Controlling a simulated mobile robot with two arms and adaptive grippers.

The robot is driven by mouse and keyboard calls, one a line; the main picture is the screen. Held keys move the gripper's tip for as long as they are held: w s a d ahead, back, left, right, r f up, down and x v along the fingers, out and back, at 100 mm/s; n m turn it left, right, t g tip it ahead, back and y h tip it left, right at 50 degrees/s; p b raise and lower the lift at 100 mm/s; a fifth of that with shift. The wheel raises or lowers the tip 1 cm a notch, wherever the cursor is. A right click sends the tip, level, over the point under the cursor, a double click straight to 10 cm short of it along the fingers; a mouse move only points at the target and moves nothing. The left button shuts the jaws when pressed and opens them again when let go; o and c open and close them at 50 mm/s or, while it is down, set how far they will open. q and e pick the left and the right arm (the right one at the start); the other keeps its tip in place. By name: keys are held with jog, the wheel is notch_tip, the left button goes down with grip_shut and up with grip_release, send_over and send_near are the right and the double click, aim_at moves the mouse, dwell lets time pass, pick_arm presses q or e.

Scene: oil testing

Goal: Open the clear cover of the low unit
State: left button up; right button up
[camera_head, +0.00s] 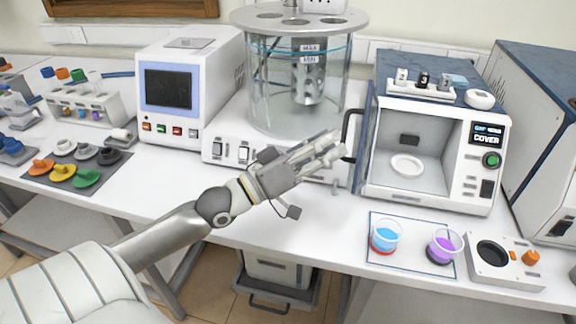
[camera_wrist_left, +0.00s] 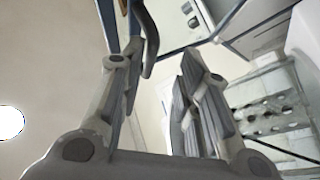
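The low unit (camera_head: 405,196) is a white box with a blue top and a small screen reading COVER. Its inside, with a white round dish (camera_head: 407,165), shows through the front. A thin clear panel, seen nearly edge-on, stands at its left side with a curved black handle (camera_head: 351,133). My left gripper (camera_head: 334,147) is at this handle, its fingertips close to it. In the left wrist view its fingers (camera_wrist_left: 153,62) are spread, with the handle (camera_wrist_left: 151,40) just beyond and between the tips. Contact cannot be told. My right gripper is out of view.
A glass bath (camera_head: 270,95) with a metal lid stands close behind my left gripper. Cups of blue (camera_head: 386,235) and purple (camera_head: 444,246) liquid stand in front of the unit. A box with an orange knob (camera_head: 505,262) is at the front right.

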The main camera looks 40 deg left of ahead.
pick_arm(q)
jog(key=v, duration=0.9)
dwell(0.3)
jog(key=shift+s+f, duration=0.1)
jog(key=shift+s, duration=0.05)
dwell(0.5)
